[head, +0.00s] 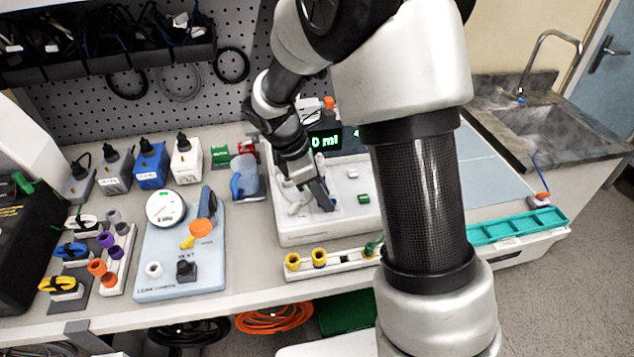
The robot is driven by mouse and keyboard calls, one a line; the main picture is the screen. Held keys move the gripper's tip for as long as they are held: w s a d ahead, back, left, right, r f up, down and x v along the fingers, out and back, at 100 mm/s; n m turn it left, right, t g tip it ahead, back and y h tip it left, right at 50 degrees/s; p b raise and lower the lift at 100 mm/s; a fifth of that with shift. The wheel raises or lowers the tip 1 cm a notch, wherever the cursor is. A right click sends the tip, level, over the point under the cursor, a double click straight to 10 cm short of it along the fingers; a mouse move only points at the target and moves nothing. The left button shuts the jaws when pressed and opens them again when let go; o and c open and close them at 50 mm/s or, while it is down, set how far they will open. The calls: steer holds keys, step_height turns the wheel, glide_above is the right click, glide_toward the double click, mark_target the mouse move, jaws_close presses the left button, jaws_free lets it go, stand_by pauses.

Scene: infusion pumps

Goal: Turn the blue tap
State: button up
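I cannot tell for sure which part is the blue tap. A dark blue lever-like part (207,197) stands at the right of the pale blue gauge panel, by an orange knob (201,228). A blue piece with a black and white body (71,251) sits in the rack at the left. My gripper (318,197) points down over a white device (348,222) with a green-lit display (327,142), right of the gauge panel. The fingertips are small and partly overlapped, so their opening and contact are unclear. No held object is discernible. My arm hides the device's right side.
The gauge panel (163,265) stands left of the device. A white strip with yellow fittings (320,257) lies in front of it. Several plug-like blocks (150,168) line the back left. A teal tray (516,229) and a sink (540,118) are at the right.

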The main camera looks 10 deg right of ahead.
steer(key=p+v, duration=0.1)
steer(key=v, duration=1.6)
steer(key=shift+a+p, duration=0.15)
steer(key=shift+p, duration=0.15)
steer(key=shift+r, duration=0.15)
steer(key=s+d+r+m+t+y+p, duration=0.2)
steer(key=s+r+m, duration=0.3)
steer(key=s+m, duration=0.4)
steer(key=s+d+r+m+t+y+p, duration=0.2)
steer(key=s+d+r+m, duration=0.3)
steer(key=s+m, duration=0.3)
steer(key=shift+s+d+m+t+p, duration=0.2)
steer(key=shift+s+m+t+p, duration=0.2)
steer(key=shift+s+t, duration=0.6)
steer(key=shift+s, duration=0.15)
